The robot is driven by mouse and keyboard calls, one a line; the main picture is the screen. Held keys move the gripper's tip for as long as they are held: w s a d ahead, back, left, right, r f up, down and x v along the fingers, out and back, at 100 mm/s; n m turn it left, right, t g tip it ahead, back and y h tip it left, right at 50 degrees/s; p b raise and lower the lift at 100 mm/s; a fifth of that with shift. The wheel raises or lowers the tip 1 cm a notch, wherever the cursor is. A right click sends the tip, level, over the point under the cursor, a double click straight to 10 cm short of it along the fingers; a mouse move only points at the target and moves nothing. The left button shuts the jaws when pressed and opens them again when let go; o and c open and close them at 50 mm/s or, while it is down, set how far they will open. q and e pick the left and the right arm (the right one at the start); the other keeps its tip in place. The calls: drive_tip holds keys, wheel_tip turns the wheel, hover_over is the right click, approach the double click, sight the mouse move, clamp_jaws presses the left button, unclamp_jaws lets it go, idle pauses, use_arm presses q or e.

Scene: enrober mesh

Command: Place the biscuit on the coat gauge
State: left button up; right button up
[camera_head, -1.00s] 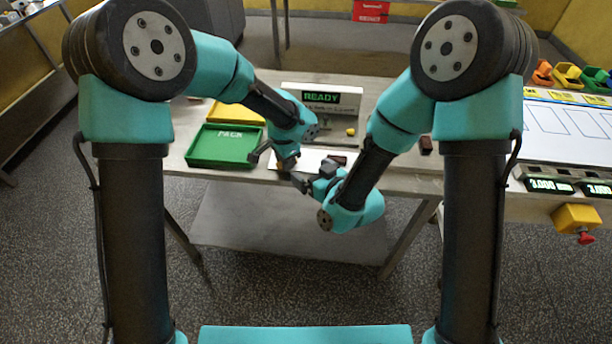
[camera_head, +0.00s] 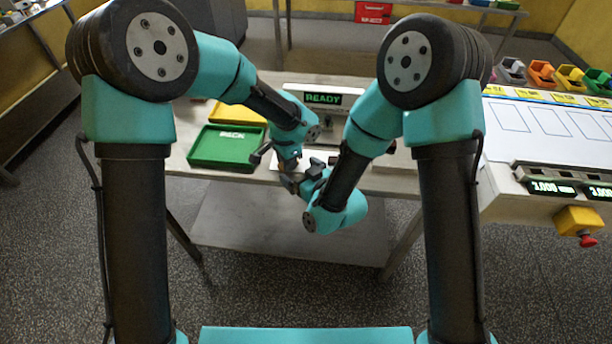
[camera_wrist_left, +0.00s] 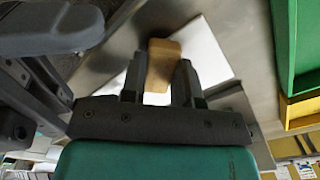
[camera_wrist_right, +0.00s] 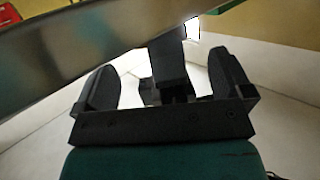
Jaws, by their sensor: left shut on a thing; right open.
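The tan biscuit (camera_wrist_left: 160,65) is in the left wrist view, between the fingers of my left gripper (camera_wrist_left: 161,85), which is shut on it. In the head view my left gripper (camera_head: 277,162) is low over a white surface at the table's front edge; the biscuit is hard to make out there. My right gripper (camera_wrist_right: 165,85) is open. In the head view it (camera_head: 301,183) is just right of and in front of the left one, very close to it. A dark part stands between its fingers in its wrist view. A unit with a READY display (camera_head: 322,99) stands behind; I cannot tell whether it is the coat gauge.
A green PACK tray (camera_head: 205,161) and a yellow tray (camera_head: 236,115) lie left of my grippers. A white-topped station (camera_head: 545,125) with coloured bins and weight displays is at the right. My right forearm covers part of the table.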

drive_tip(key=shift+x, duration=2.2)
drive_tip(key=c, duration=0.8)
use_arm(q)
drive_tip(key=o, duration=0.8)
use_arm(e)
drive_tip(key=shift+c, duration=0.2)
use_arm(q)
wheel_tip(320, 180, up, 12)
drive_tip(key=shift+r, duration=0.1)
